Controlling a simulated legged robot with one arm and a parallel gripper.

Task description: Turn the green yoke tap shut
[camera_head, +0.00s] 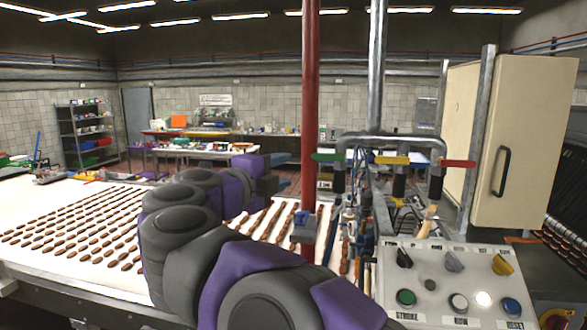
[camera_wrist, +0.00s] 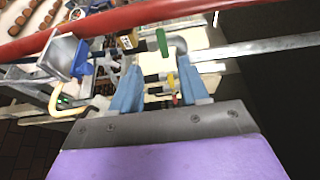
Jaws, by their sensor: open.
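The green yoke tap (camera_head: 328,157) has a flat green handle on the left branch of a grey pipe yoke. It lies about level across the black valve body in the head view. My gripper (camera_head: 280,170) is just left of it, with blue fingers apart and empty. In the wrist view the green handle (camera_wrist: 162,42) shows just beyond the gap between the open fingertips (camera_wrist: 160,66). I see no contact between them. The yellow tap (camera_head: 393,160) and red tap (camera_head: 458,163) sit further right on the same yoke.
A red post (camera_head: 310,90) stands close to my gripper and crosses the wrist view. A control panel (camera_head: 450,285) with buttons and knobs is at front right. A white conveyor (camera_head: 60,275) with rows of brown pieces lies left. A cream cabinet (camera_head: 530,120) stands right.

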